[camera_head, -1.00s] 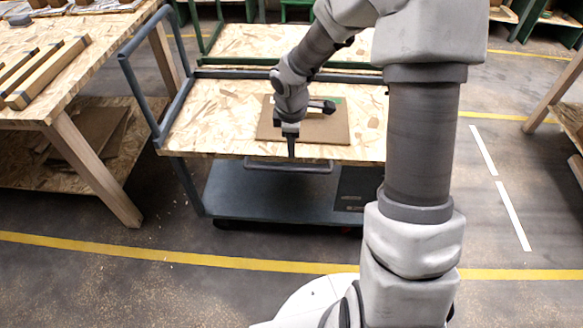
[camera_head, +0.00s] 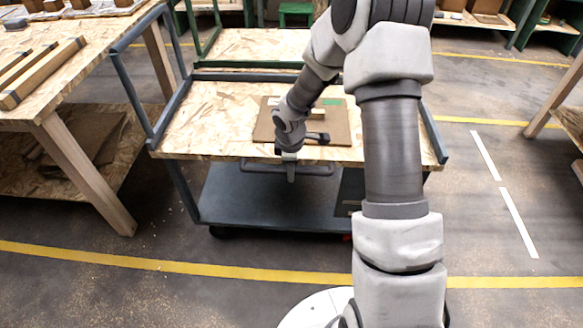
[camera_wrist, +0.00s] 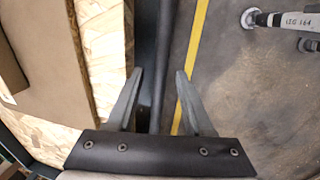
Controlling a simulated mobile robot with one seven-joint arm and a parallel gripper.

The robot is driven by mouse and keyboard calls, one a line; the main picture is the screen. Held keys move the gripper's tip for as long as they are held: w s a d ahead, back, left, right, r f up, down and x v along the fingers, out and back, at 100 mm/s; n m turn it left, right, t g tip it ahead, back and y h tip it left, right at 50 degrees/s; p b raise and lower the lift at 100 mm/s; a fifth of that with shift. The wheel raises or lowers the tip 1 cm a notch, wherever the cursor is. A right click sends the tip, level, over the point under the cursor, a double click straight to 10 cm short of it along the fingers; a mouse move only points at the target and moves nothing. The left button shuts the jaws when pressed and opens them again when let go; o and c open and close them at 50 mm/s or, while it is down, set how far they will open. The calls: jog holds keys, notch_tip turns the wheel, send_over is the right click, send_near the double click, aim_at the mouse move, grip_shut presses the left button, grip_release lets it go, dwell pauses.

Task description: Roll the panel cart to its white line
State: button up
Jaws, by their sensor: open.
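The panel cart (camera_head: 205,130) has a chipboard top, a dark grey frame and a lower grey deck. A grey handle bar (camera_head: 318,170) runs along its near side. The white line (camera_head: 518,222) is painted in two pieces on the floor to the cart's right. My gripper (camera_head: 291,178) is at the handle bar, pointing down. In the wrist view my open fingers (camera_wrist: 159,72) lie on either side of the dark bar (camera_wrist: 164,35), which shows between them. I cannot tell how deep the bar sits between the fingers.
A brown panel (camera_head: 335,130) lies on the cart top. A wooden workbench (camera_head: 110,70) with wood strips stands close at the left. Another chipboard-topped cart (camera_head: 262,42) stands behind. A table leg (camera_head: 552,98) stands at the right. Floor between cart and white line looks clear.

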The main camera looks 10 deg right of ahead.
grip_shut()
dwell(1.3)
